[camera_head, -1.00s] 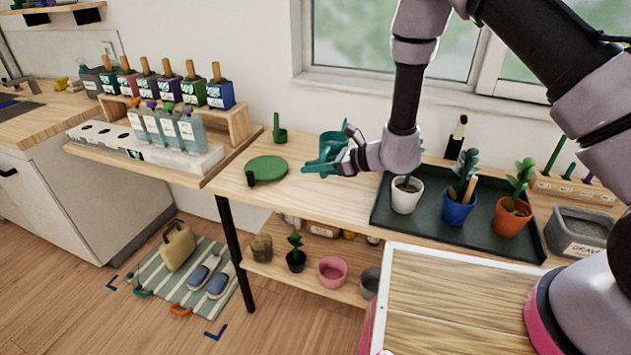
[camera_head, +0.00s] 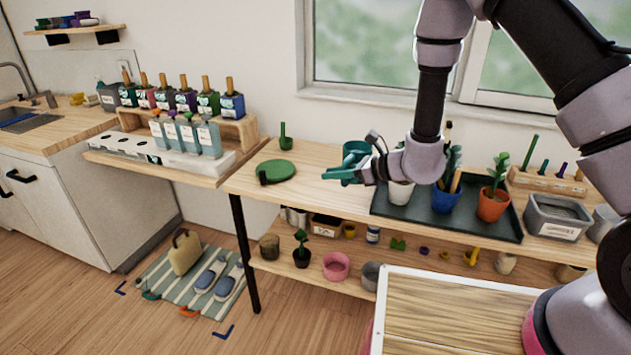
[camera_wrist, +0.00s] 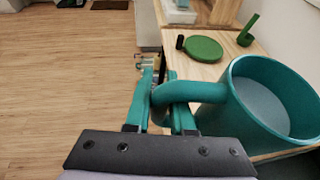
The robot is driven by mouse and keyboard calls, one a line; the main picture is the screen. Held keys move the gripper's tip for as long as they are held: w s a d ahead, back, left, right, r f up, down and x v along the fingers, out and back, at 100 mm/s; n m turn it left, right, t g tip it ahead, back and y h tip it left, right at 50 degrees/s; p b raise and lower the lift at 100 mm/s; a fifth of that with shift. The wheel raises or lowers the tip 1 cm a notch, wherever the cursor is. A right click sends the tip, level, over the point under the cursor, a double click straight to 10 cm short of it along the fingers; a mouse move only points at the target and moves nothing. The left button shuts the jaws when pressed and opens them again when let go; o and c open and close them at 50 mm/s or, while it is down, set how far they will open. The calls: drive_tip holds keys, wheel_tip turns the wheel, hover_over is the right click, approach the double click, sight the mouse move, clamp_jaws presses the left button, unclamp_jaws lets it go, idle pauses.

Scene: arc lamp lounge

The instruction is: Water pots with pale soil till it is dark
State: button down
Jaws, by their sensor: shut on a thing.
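My gripper (camera_head: 352,174) is shut on the handle of a teal watering can (camera_head: 356,148), above the table left of the tray. In the wrist view my gripper (camera_wrist: 160,100) has its teal fingers around the handle, and the can (camera_wrist: 232,105) shows a grey-blue surface inside. A white pot (camera_head: 399,193), a blue pot (camera_head: 443,203) and a terracotta pot (camera_head: 492,207) stand on a dark tray (camera_head: 420,217), each with a plant. My wrist partly covers the white pot and hides its soil. The soil shade in the other two is too small to judge.
A grey bin (camera_head: 556,217) stands right of the tray. Bottles (camera_head: 208,140) fill a rack at left. The shelf below holds a pink pot (camera_head: 336,266) and small items.

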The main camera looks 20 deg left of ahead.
drive_tip(key=w+d+r+m+t+h, duration=0.3)
drive_tip(key=w+d+r+m, duration=0.1)
drive_tip(key=d, duration=1)
drive_tip(key=w+d+r+m+t+h, duration=0.3)
drive_tip(key=w+d+r+m, duration=0.1)
drive_tip(key=d, duration=1)
drive_tip(key=w+d+r+m+t+h, duration=0.3)
drive_tip(key=w+d+r, duration=0.3)
drive_tip(key=d, duration=0.8)
drive_tip(key=shift+w+d+r+m+t, duration=0.3)
drive_tip(key=shift+w+m, duration=0.2)
drive_tip(key=shift+w, duration=0.1)
